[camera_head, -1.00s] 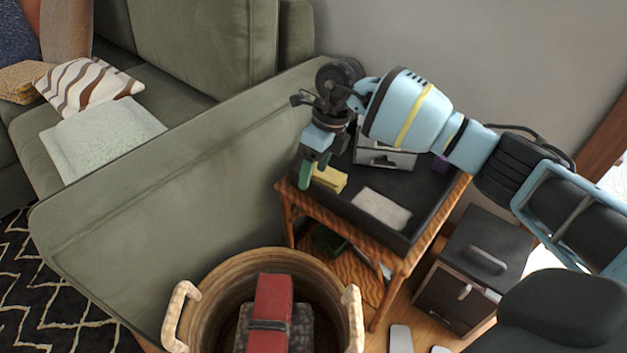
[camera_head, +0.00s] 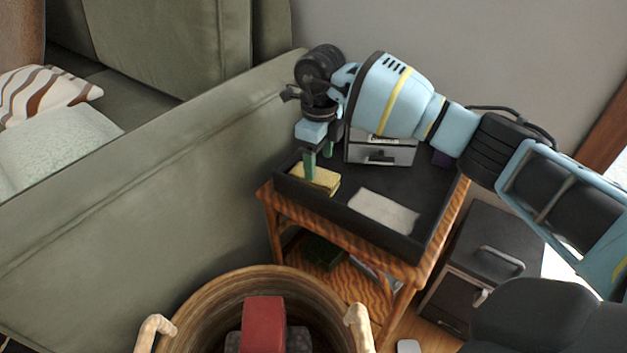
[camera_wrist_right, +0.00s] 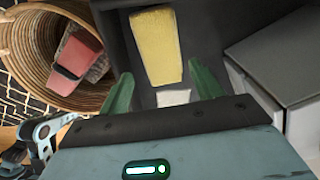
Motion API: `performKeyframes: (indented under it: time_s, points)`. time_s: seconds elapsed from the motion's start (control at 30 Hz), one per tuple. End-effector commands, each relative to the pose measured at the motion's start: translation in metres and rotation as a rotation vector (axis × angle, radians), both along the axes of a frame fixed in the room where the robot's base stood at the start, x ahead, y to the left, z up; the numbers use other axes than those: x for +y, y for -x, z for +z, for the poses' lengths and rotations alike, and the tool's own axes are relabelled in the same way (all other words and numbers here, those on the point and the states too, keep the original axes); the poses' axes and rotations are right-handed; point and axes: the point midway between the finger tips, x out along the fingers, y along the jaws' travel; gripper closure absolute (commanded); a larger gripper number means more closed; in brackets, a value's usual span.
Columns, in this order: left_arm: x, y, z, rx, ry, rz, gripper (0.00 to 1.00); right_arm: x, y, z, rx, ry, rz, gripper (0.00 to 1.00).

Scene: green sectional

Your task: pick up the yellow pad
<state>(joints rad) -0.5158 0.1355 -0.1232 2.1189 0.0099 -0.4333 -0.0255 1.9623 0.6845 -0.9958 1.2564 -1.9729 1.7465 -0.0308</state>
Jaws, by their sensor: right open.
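The yellow pad (camera_head: 317,178) lies in the black tray (camera_head: 338,208) on top of the wooden side table, near the tray's left corner. My right gripper (camera_head: 318,170) is just above the pad and partly hides it, pointing down. In the right wrist view the yellow pad (camera_wrist_right: 158,45) lies ahead of the two green fingertips (camera_wrist_right: 163,82), in line with the gap between them. The fingers are apart and nothing is between them. My left gripper is not in any view.
A pale flat sheet (camera_head: 385,211) and a grey drawer box (camera_head: 382,147) share the tray. The green sofa arm (camera_head: 150,180) stands close on the left. A wicker basket (camera_head: 190,318) holding a red item (camera_head: 263,322) is in front. A dark cabinet (camera_head: 480,262) stands at right.

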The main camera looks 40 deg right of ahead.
Motion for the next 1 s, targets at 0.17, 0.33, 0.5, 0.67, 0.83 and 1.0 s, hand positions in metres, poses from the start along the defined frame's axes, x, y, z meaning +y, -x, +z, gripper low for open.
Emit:
performKeyframes:
  time_s: [0.17, 0.33, 0.5, 0.67, 0.83, 1.0]
  points:
    - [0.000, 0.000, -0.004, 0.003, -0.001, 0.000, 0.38, -0.001, 0.000, -0.006, -0.001, 0.000, 0.000, 0.35]
    - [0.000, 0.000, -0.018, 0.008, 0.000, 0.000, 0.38, -0.003, 0.002, -0.029, 0.001, 0.000, 0.000, 0.35]
    - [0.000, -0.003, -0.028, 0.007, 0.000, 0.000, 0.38, -0.003, 0.002, -0.049, 0.000, -0.001, 0.001, 0.35]
    - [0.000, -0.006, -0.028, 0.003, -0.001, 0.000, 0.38, -0.003, 0.002, -0.050, -0.003, -0.001, 0.000, 0.35]
    - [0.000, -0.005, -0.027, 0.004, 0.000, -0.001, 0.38, -0.003, 0.002, -0.050, -0.003, -0.001, 0.001, 0.44]
    - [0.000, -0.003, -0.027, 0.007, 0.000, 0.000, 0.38, -0.003, 0.002, -0.050, -0.002, -0.001, 0.001, 0.66]
